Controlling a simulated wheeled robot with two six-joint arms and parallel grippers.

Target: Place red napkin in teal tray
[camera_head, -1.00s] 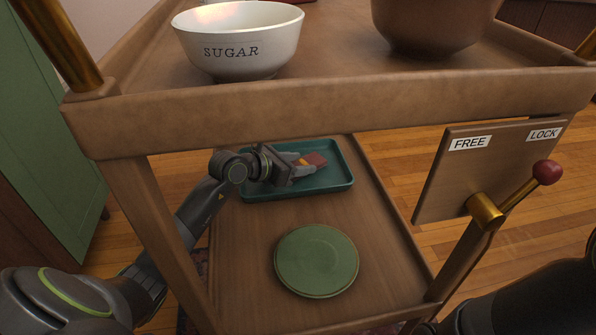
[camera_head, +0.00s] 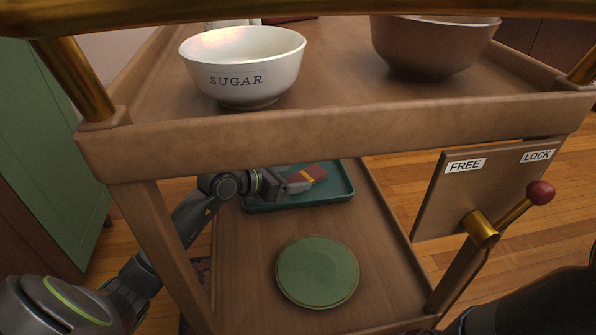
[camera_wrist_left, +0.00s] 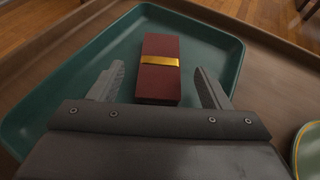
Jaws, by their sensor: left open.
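The red napkin (camera_wrist_left: 160,85), folded into a block with a gold band, lies in the teal tray (camera_wrist_left: 60,95) in the left wrist view. In the head view the napkin (camera_head: 316,172) shows just past my left gripper (camera_head: 306,182), inside the tray (camera_head: 338,193) on the cart's lower shelf. My left gripper, also in the left wrist view (camera_wrist_left: 158,88), is open, with its fingers apart on either side of the napkin's near end. No contact with the napkin shows. My right gripper is out of view; only part of my right arm shows at the lower right.
A green plate (camera_head: 317,271) lies on the lower shelf in front of the tray. The upper shelf (camera_head: 340,130) holds a white SUGAR bowl (camera_head: 243,68) and a brown bowl (camera_head: 432,45) above my left arm. A FREE/LOCK panel (camera_head: 440,205) with a red-knobbed lever (camera_head: 540,192) is at right.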

